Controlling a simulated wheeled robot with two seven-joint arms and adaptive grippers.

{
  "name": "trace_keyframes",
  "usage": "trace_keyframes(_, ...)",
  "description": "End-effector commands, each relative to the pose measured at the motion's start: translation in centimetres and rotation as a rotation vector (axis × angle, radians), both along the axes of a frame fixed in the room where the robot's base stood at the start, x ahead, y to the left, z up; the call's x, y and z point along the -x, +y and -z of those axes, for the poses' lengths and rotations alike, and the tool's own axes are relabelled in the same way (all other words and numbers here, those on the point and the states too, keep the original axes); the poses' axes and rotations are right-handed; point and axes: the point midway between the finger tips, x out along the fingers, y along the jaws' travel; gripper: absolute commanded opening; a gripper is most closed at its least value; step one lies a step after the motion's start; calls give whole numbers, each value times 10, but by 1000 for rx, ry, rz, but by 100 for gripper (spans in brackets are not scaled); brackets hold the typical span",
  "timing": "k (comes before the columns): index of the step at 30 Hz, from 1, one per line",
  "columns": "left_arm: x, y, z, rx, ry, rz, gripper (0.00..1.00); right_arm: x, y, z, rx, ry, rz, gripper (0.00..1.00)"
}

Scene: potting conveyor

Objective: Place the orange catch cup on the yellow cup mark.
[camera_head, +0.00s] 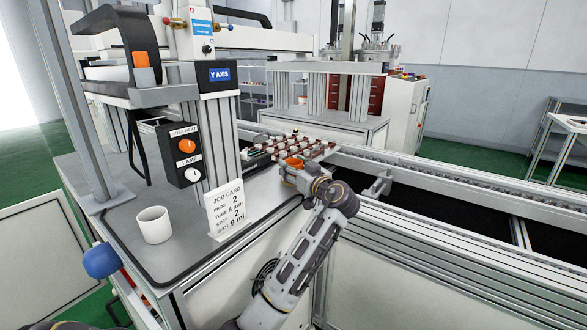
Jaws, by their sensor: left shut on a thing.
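The orange catch cup (294,162) is small in the camera_head view, near the far right edge of the grey bench top, beside the conveyor rail. I cannot tell whether the cup touches the surface below. I cannot make out the yellow cup mark. My right gripper is not in view.
A white cup (153,225) and a job card (225,210) stand on the bench (185,262). A control box (179,153) and dispensing column (222,130) rise behind them. A tray of brownish parts (310,147) lies just beyond the cup. The conveyor rail (440,175) runs right.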

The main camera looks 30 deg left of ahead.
Motion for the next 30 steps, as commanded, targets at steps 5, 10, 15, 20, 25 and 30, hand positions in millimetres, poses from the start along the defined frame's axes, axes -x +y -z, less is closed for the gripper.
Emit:
trace_keyframes(5,0,0,1,0,0,0,57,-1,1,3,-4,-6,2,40)
trace_keyframes(10,0,0,1,0,0,0,71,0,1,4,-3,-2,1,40)
trace_keyframes(15,0,0,1,0,0,0,71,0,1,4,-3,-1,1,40)
trace_keyframes(20,0,0,1,0,0,0,71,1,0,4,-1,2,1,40)
trace_keyframes(25,0,0,-3,0,0,0,71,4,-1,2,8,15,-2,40)
trace_keyframes(30,7,-17,-2,0,1,3,71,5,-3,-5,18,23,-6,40)
